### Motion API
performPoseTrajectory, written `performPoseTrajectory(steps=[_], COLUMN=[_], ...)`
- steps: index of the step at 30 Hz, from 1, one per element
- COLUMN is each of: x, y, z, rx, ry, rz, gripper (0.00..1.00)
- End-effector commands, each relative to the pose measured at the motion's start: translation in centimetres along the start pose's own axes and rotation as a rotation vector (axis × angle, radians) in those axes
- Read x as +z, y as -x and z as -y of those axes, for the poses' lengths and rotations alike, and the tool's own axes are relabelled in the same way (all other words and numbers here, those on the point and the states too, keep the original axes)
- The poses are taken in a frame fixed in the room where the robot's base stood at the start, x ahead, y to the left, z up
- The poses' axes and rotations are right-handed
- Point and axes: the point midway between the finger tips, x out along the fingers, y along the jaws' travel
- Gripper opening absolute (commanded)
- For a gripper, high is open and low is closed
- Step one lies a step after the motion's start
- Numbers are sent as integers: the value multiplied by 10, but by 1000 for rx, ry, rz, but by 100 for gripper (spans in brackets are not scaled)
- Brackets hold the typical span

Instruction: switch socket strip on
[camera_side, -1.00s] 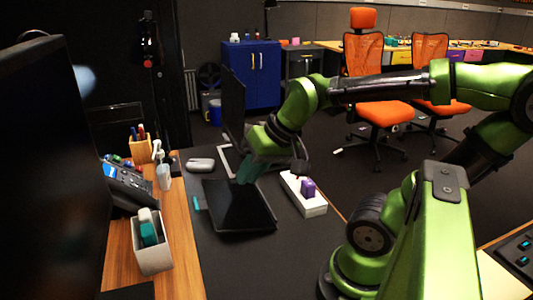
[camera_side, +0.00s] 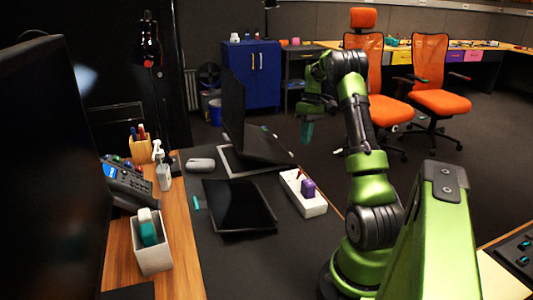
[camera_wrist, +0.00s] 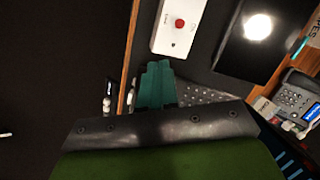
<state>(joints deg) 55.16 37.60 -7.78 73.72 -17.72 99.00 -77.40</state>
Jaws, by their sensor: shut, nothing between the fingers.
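The white socket strip (camera_side: 313,207) lies on the dark desk mat near the desk's right edge in the side view. A purple plug (camera_side: 308,188) stands on it, and a small red part (camera_side: 299,174) shows near its far end. In the wrist view a white strip end (camera_wrist: 163,43) with a round red button (camera_wrist: 180,23) lies at the top; whether the button is lit or pressed I cannot tell. My gripper (camera_side: 306,131) has teal fingers, is shut and empty, and hangs above and beyond the strip's far end, apart from it. Its fingertips (camera_wrist: 156,66) also show in the wrist view.
A black flat tablet-like panel (camera_side: 238,205) lies left of the strip. An open laptop (camera_side: 258,143) stands behind it, with a mouse (camera_side: 201,165) to its left. A desk phone (camera_side: 128,187) and a pen holder (camera_side: 140,150) stand further left. Floor lies beyond the desk edge.

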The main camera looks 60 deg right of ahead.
Motion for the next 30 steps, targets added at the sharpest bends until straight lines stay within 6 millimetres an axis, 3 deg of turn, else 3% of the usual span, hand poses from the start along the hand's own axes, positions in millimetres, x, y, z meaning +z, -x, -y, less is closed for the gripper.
performPoseTrajectory(steps=[1, 3, 7, 13, 18, 30], x=[5, 9, 12, 3, 2, 2], y=[-6, -9, -9, 13, 16, 15], z=[-22, -42, -62, -55, -47, -46], rx=[-27, -62, -120, -153, -188, -189], ry=[42, 128, 307, 576, 693, 725], rz=[17, 28, 24, -19, -42, -46], gripper=[0, 0, 0, 0, 0, 0])
